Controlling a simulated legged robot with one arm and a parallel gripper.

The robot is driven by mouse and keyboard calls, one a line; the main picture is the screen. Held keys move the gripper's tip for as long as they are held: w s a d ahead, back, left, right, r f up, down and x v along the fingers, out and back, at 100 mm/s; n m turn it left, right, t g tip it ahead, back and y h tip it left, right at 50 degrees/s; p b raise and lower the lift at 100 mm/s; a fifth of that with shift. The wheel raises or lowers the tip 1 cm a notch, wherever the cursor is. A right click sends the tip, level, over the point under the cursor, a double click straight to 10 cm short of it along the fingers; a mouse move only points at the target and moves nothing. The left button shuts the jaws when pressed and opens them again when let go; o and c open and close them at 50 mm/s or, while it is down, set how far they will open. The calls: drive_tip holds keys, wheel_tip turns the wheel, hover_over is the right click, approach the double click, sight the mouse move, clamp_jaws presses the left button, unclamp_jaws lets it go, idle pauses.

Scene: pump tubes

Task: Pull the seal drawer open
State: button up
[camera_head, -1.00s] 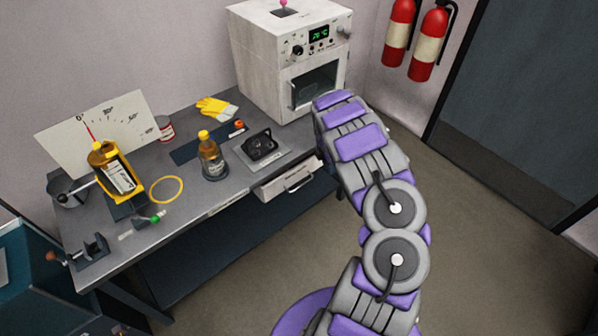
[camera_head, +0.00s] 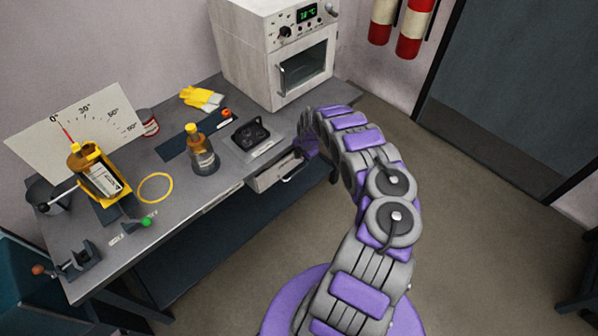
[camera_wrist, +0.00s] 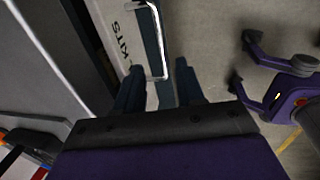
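The seal drawer (camera_head: 268,179) is under the bench's right front edge in the head view, with a pale bar handle (camera_head: 293,168). In the wrist view its pale front (camera_wrist: 115,35) carries lettering ending in "KITS", and the bright handle (camera_wrist: 153,40) stands out from it. A dark gap shows behind the front, which looks slightly out from the bench. My gripper (camera_wrist: 158,78) is open, with two dark fingers apart and the handle's near end between or just ahead of them. Contact cannot be told. In the head view my arm hides the drawer's right end.
The grey bench (camera_head: 205,190) holds a black part on a plate (camera_head: 250,135), an amber bottle (camera_head: 201,150), a yellow-framed pump (camera_head: 100,178) and a yellow ring (camera_head: 155,187). A white oven (camera_head: 275,55) stands behind the drawer. The floor (camera_head: 460,240) at right is clear.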

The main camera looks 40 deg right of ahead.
sight(299, 172)
drive_tip(key=f+b, duration=0.1)
drive_tip(key=f, duration=0.2)
drive_tip(key=w+f, duration=0.1)
drive_tip(key=f, duration=0.2)
drive_tip(key=f+b, duration=0.1)
drive_tip(key=f, duration=0.2)
drive_tip(key=shift+w+a+b, duration=0.1)
drive_tip(key=shift+w+b, duration=0.2)
drive_tip(key=shift+w, duration=0.05)
drive_tip(key=shift+c, duration=0.3)
clamp_jaws()
